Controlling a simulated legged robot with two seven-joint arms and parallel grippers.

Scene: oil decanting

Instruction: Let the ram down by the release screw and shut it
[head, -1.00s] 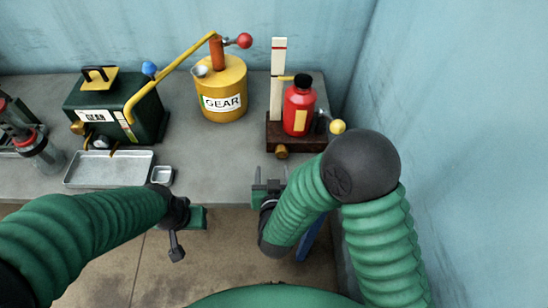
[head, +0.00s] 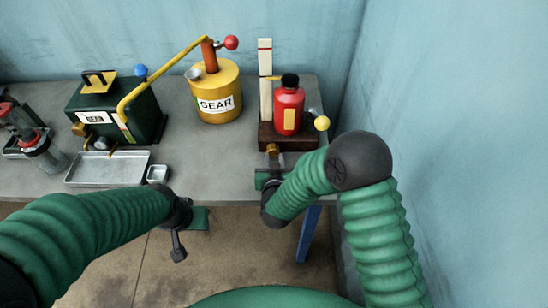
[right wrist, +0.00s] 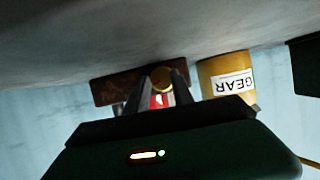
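The red jack (head: 288,108) with a black cap stands upright on a dark brown base (head: 300,138) at the right of the bench. A brass release screw knob (head: 272,149) sticks out of the base's front. My right gripper (head: 273,161) is at this knob. In the right wrist view, its fingers (right wrist: 163,84) stand apart, one on each side of the brass knob (right wrist: 162,76); I cannot tell whether they touch it. A white scale post (head: 265,75) with a yellow pointer (head: 271,78) stands beside the jack. My left gripper (head: 178,247) hangs in front of the bench; its fingers are unclear.
A yellow-ended lever (head: 321,123) sticks out right of the jack. The wall is close on the right.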

